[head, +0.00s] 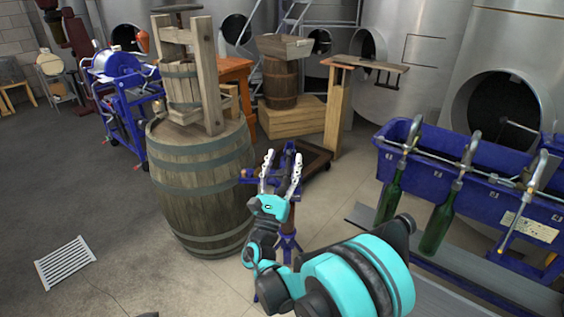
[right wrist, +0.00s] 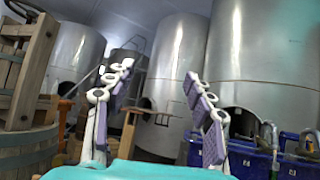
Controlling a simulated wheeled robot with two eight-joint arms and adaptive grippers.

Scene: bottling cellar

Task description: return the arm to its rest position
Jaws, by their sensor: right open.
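My right gripper (head: 281,172) is in the middle of the head view, at the end of my teal and black right arm. Its two white fingers point up and away and stand apart, with nothing between them. In the head view the gripper appears to the right of a wooden barrel and in front of a blue metal stand (head: 288,217). My left gripper is not in view.
The wooden barrel (head: 203,190) carries a wooden press (head: 189,75). At right a blue bottle filler (head: 480,184) holds two green bottles (head: 437,228). A floor grate (head: 65,263) lies at lower left. Steel tanks (head: 415,60) stand behind.

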